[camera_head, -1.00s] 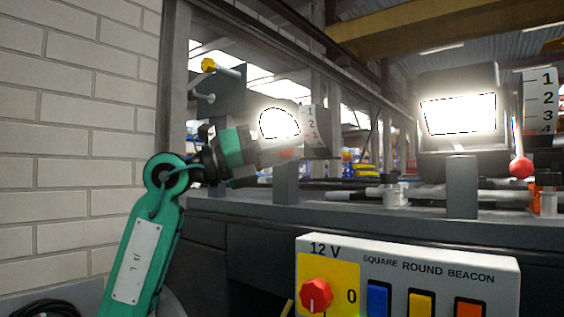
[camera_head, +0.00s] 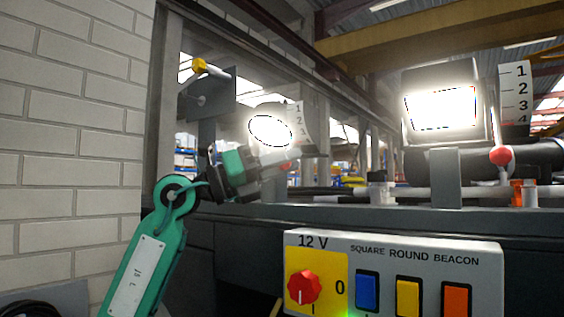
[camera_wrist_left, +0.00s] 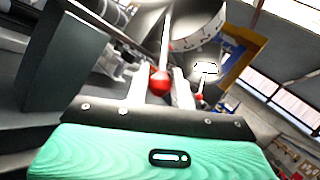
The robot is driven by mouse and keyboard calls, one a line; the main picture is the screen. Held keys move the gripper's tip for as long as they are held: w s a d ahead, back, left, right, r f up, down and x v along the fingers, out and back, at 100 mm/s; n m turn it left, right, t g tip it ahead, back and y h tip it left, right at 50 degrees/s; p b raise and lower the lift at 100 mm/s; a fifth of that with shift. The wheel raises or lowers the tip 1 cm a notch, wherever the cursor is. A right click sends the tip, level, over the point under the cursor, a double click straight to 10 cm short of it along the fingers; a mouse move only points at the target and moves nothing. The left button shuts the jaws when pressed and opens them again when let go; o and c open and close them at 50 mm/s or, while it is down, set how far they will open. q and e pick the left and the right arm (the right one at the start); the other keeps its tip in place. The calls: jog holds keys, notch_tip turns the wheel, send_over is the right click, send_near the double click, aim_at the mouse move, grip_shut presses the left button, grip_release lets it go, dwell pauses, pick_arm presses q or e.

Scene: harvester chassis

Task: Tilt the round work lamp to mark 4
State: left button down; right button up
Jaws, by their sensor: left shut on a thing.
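The round work lamp (camera_head: 270,130) is lit and glares white at centre left in the head view. Its numbered scale plate (camera_head: 297,115) stands just right of it; 1, 2 and 3 show faintly, and mark 4 cannot be made out. My left gripper (camera_head: 280,164) is at the lamp's lever, just below the lamp. It is shut on the red lever knob (camera_wrist_left: 160,82), which sits between the fingers in the left wrist view. The scale's curved edge (camera_wrist_left: 196,32) shows above it there. Which mark the lever points to cannot be told. My right gripper is not in view.
A lit square lamp (camera_head: 440,108) with its scale (camera_head: 515,95) and red knob (camera_head: 501,155) stands at the right. A switch box (camera_head: 400,255) is in front at the bottom. A yellow-tipped lever (camera_head: 199,66) is at upper left, near the brick wall (camera_head: 70,130).

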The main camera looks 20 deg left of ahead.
pick_arm(q)
jog(key=shift+w+f, duration=0.15)
jog(key=c, duration=1.4)
grip_release()
jog(key=shift+o, duration=0.8)
jog(key=shift+w+d, duration=0.1)
jog(key=shift+w, duration=0.2)
jog(key=shift+s+a+f, duration=0.1)
jog(key=shift+s+a, duration=0.15)
jog(key=shift+s, duration=0.05)
jog(key=b+v, duration=0.5)
jog(key=v, duration=0.8)
jog(key=shift+b, duration=0.4)
jog(key=shift+w+a+f, duration=0.1)
jog(key=shift+f, duration=0.05)
